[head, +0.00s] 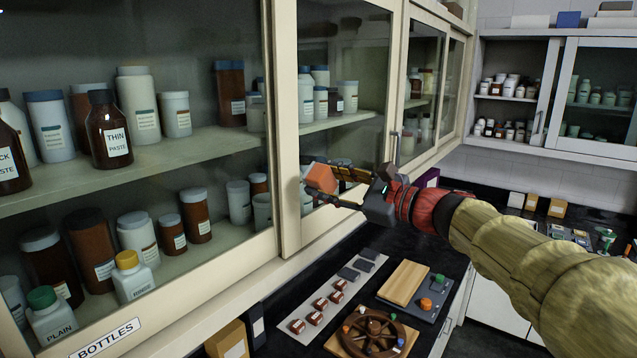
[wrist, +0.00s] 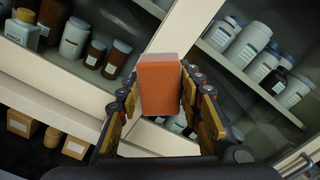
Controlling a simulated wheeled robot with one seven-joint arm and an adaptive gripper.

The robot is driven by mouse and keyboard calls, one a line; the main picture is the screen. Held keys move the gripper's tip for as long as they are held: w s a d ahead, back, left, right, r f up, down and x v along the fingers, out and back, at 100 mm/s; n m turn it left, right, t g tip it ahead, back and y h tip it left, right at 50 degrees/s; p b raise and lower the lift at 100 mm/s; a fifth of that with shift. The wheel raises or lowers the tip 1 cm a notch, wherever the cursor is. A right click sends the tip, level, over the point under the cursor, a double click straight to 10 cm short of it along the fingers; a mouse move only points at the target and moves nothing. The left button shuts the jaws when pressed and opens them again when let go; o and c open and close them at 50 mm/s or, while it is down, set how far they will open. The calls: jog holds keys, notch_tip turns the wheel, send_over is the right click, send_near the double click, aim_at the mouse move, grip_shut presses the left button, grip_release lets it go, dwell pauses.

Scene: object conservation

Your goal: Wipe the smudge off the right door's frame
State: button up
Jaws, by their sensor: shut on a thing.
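My gripper (head: 338,186) is shut on an orange block like a sponge (head: 321,177), seen at the cabinet's front. In the wrist view the block (wrist: 160,88) sits between both fingers (wrist: 160,105), with a pale far edge. The right door's cream frame (head: 286,110) stands upright just left of the block in the head view; it also runs behind the block in the wrist view (wrist: 185,35). The block is at or very close to this frame; I cannot tell whether they touch. I see no smudge; the block and gripper hide part of the frame.
Bottles and jars stand on shelves behind the glass, including a brown THIN PASTE bottle (head: 108,130). A door handle (head: 394,148) is just right of my gripper. Below, the dark counter holds a wooden board (head: 404,283), a wheel-like piece (head: 374,334) and small blocks.

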jog(key=shift+d, duration=0.15)
jog(key=shift+b+v, duration=0.3)
jog(key=shift+v, duration=1.1)
jog(key=shift+s, duration=0.1)
